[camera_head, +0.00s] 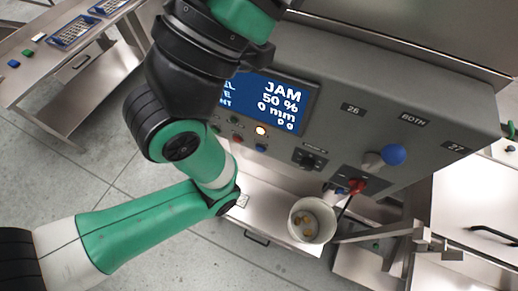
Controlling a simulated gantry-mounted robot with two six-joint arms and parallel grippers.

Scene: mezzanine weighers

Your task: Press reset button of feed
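The grey control box carries a blue display (268,101) reading "JAM", "50 %" and "0 mm", its left side hidden by my arm. Below it are a lit amber-white lamp or button (261,131), a green button (233,121), a red button (237,139) and a blue button (260,148). Their labels are too small to read, so I cannot tell which is the feed reset. My green and black arm crosses the left of the view in front of the box. I make out no fingertips of either gripper.
To the right on the box are a black switch (308,161), a blue ball knob (393,155) and a red handle (357,187). A white bucket (312,221) with brownish pieces stands below. A steel table (58,68) with trays is at upper left. Grey floor is open at lower left.

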